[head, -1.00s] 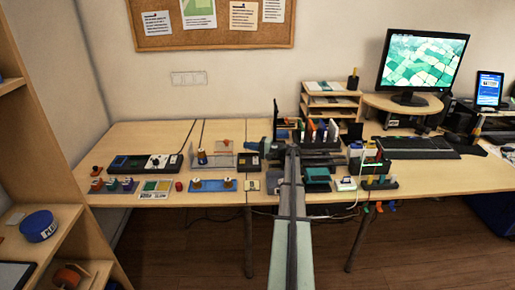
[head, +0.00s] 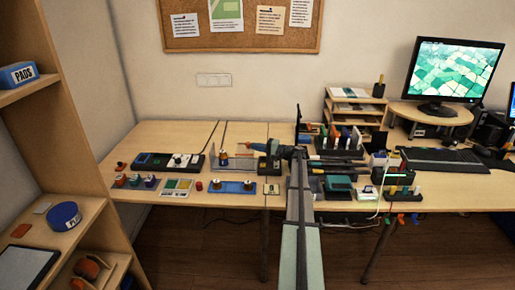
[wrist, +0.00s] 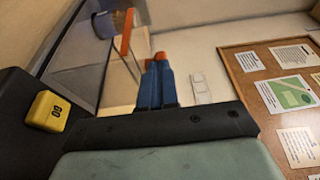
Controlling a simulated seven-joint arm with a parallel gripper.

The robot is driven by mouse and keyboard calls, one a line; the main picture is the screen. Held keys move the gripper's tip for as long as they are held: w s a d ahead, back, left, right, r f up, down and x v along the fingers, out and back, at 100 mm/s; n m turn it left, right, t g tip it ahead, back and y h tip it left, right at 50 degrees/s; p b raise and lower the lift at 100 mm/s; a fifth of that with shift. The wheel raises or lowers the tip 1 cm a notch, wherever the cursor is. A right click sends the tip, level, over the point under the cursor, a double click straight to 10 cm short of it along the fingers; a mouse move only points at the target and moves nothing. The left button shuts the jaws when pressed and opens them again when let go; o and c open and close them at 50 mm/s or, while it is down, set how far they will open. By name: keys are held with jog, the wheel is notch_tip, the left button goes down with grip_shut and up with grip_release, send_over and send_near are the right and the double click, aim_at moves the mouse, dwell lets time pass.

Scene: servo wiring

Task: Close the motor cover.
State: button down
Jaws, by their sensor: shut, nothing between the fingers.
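The motor cover is a clear panel with an orange edge strip (wrist: 128,32), seen upright and tilted in the wrist view, left of my fingertips. In the head view the clear cover (head: 238,160) is small and faint, around a small motor (head: 223,159). I cannot tell its exact angle there. My gripper (wrist: 159,57) has blue fingers with orange tips, pressed together and empty. They appear close to the orange strip, with a visible gap in the wrist view. In the head view my gripper (head: 250,147) points left, above the cover's right end.
A dark box with a yellow GO button (wrist: 47,110) stands close to the left of my gripper in the wrist view. A blue tray (head: 234,187) lies in front of the cover. A pinboard (head: 240,38) hangs on the wall behind. Organisers (head: 340,140) crowd the right.

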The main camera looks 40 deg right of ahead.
jog(key=w+a, duration=0.8)
jog(key=shift+w+a, duration=0.35)
jog(key=shift+a, duration=0.05)
jog(key=v, duration=1.4)
jog(key=shift+s+d, duration=0.25)
